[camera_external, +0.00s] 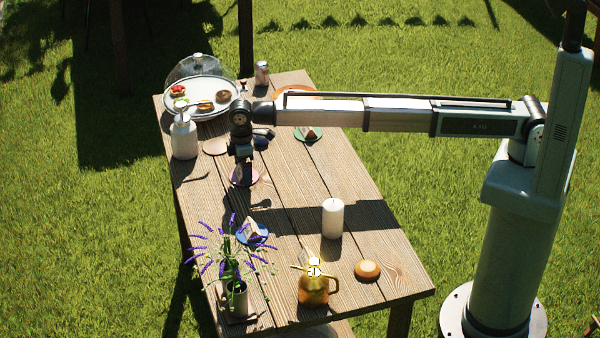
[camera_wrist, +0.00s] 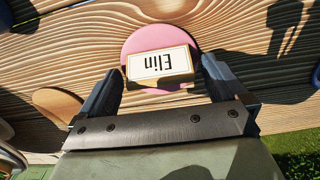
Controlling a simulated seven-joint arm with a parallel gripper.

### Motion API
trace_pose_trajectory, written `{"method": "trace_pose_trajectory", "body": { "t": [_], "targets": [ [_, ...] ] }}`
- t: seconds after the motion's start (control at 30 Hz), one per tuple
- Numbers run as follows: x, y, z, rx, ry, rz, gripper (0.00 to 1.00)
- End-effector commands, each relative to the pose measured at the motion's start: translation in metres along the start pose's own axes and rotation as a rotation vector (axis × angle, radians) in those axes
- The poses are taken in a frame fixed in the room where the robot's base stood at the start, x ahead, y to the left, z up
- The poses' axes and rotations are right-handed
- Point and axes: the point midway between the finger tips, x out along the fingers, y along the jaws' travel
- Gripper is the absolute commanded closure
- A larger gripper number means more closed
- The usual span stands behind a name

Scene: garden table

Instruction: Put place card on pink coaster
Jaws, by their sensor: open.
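The place card (camera_wrist: 160,64), white with a gold border and the name "Elin", shows in the wrist view over the pink coaster (camera_wrist: 160,40). It appears to rest on the coaster, near its edge closest to my gripper. My gripper (camera_wrist: 159,74) is open, with one dark finger on each side of the card; small gaps seem to show, but contact is hard to judge. In the external view my gripper (camera_external: 243,165) points down at the pink coaster (camera_external: 244,178) and largely hides this card.
Other cards stand on the blue coaster (camera_external: 253,236) and green coaster (camera_external: 307,136). A bare tan coaster (camera_external: 215,146), white bottle (camera_external: 184,138) and domed plate (camera_external: 200,110) are near my gripper. A candle (camera_external: 333,219), amber pot (camera_external: 314,289) and flower vase (camera_external: 236,298) stand towards the front.

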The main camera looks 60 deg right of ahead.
Motion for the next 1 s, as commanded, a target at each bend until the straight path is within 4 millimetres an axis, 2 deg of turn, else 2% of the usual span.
{"method": "trace_pose_trajectory", "body": {
  "t": [0.17,0.5,0.7,1.0],
  "targets": [
    [-0.017,0.000,-0.001,0.000,0.002,0.001,0.01],
    [-0.080,0.000,-0.001,0.000,0.002,0.001,0.01],
    [-0.107,0.000,-0.001,0.000,0.001,0.000,0.01],
    [-0.121,0.000,0.000,0.000,0.000,0.000,0.01]
  ]
}}
